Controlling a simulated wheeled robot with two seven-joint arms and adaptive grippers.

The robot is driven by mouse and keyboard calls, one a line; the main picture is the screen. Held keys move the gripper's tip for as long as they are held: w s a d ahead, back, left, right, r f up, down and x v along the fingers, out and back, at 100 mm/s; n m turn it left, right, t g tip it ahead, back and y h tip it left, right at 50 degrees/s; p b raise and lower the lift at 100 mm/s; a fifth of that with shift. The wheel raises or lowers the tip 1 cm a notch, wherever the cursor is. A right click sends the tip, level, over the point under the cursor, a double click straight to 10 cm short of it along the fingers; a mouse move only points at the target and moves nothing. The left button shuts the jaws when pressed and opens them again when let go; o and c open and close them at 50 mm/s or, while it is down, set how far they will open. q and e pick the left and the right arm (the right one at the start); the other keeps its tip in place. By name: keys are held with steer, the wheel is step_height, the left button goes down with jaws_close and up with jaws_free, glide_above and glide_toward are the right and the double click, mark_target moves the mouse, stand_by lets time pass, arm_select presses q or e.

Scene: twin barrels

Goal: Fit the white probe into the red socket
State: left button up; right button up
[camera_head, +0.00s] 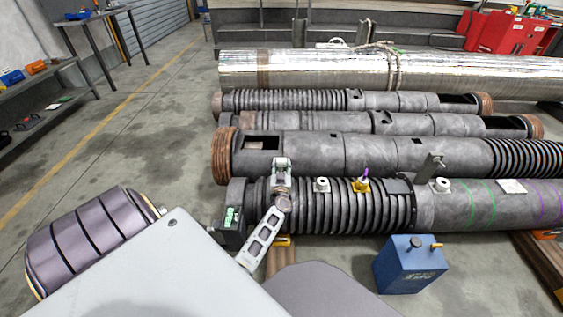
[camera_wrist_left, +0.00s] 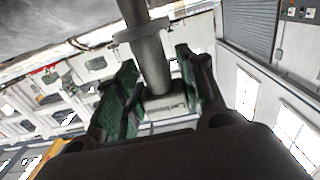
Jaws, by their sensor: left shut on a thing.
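In the left wrist view my left gripper (camera_wrist_left: 154,75) has its two green-padded fingers closed on both sides of a pale grey rod with a round collar, which I take to be the white probe (camera_wrist_left: 148,55). The rod runs up out of the top of that view, so its far end is hidden. I cannot make out the red socket. My right gripper is not in view.
Dark barrels lie side by side; the nearest (camera_head: 460,206) carries white fittings (camera_head: 322,185) and a yellow fitting (camera_head: 362,186). A blue box (camera_head: 410,268) stands in front.

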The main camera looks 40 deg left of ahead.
arm_select(q)
steer(key=shift+p, duration=0.3)
steer(key=shift+f+b, duration=1.15)
steer(key=shift+f, duration=0.85)
stand_by(1.5)
steer(key=o, duration=1.1)
steer(key=shift+o, duration=0.2)
steer(key=shift+r, duration=0.15)
